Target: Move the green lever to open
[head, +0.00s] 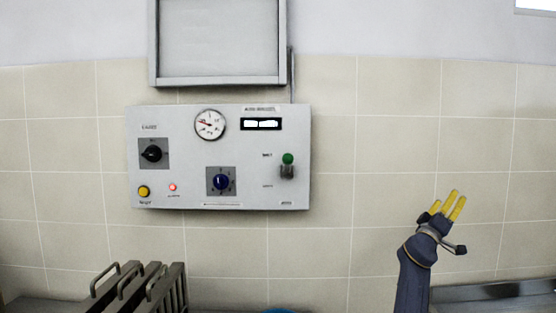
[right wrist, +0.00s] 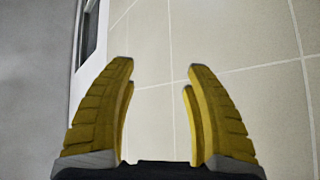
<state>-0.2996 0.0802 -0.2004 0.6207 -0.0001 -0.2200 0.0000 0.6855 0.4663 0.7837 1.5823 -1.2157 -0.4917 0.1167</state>
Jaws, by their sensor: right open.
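The green lever (head: 288,159) is a small green knob on a grey base, on the right side of the grey control panel (head: 230,145) on the wall. Small labels stand left of it, too small to read. My right gripper (head: 455,202), with yellow fingers, is raised in front of the tiled wall, well to the right of the panel and lower than the lever. In the right wrist view the right gripper (right wrist: 160,75) is open and empty, with tiles beyond it. My left gripper is not in view.
The panel also bears a round gauge (head: 209,124), a black knob (head: 152,153), a blue knob (head: 221,181) and a yellow button (head: 144,191). A grey framed board (head: 218,42) hangs above. Metal racks (head: 140,287) stand at lower left. The space between gripper and panel looks clear.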

